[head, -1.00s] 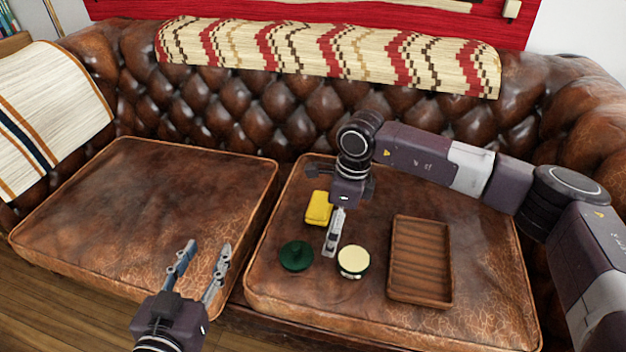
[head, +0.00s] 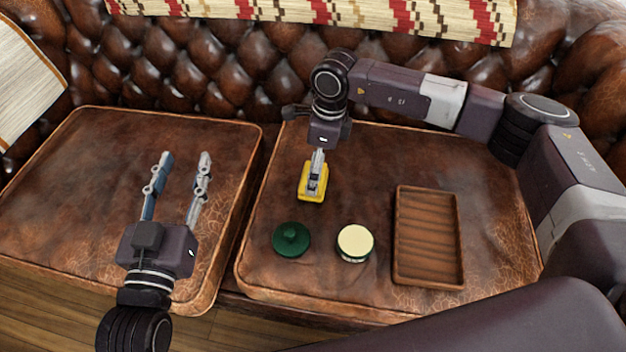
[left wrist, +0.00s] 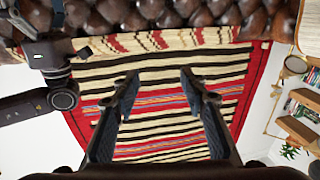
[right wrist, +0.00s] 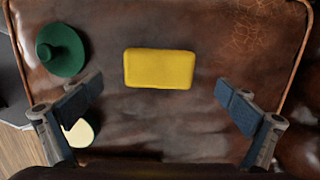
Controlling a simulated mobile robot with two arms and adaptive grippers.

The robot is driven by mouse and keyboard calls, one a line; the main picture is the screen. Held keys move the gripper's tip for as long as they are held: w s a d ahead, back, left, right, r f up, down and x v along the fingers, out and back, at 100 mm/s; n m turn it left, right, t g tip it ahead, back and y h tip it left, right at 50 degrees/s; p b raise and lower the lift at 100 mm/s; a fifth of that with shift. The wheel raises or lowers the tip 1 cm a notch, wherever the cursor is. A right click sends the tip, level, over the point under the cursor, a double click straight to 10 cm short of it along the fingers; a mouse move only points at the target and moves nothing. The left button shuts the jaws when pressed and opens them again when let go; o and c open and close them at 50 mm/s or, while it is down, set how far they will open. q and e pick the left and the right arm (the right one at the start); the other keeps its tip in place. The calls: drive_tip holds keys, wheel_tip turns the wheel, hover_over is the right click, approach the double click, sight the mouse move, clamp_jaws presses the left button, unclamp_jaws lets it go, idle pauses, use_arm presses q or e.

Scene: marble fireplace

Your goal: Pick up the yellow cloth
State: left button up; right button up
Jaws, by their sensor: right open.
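The yellow cloth (head: 304,194) is a small folded block lying on the right seat cushion of the brown leather sofa. In the right wrist view the cloth (right wrist: 160,68) lies flat ahead of and between the spread fingers. My right gripper (right wrist: 168,95) is open and empty, pointing down above the cloth. In the head view my right gripper (head: 316,185) covers part of the cloth. My left gripper (head: 184,158) is open and empty over the left cushion; its fingers also show wide apart in the left wrist view (left wrist: 158,78).
A dark green lid (head: 291,240) and a cream-topped round tin (head: 355,243) sit in front of the cloth. A brown ridged wooden tray (head: 400,262) lies to the right on the same cushion. The tufted backrest (head: 250,70) rises behind. The left cushion (head: 90,190) is bare.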

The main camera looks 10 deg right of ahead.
drive_tip(key=f, duration=0.1)
drive_tip(key=f+b, duration=0.1)
drive_tip(key=f, duration=0.1)
drive_tip(key=shift+a+f, duration=0.3)
drive_tip(key=shift+a, duration=0.05)
drive_tip(key=shift+w+f, duration=0.1)
drive_tip(key=shift+f, duration=0.15)
use_arm(q)
wheel_tip(320, 180, up, 7)
drive_tip(key=s+t+h, duration=0.1)
drive_tip(key=t, duration=0.2)
drive_tip(key=shift+s+d+t, duration=0.15)
drive_tip(key=shift+d+t, duration=0.15)
drive_tip(key=shift+t, duration=0.1)
drive_tip(key=shift+r, duration=0.1)
use_arm(e)
drive_tip(key=shift+c, duration=0.4)
drive_tip(key=c, duration=1.1)
drive_tip(key=shift+r, duration=0.1)
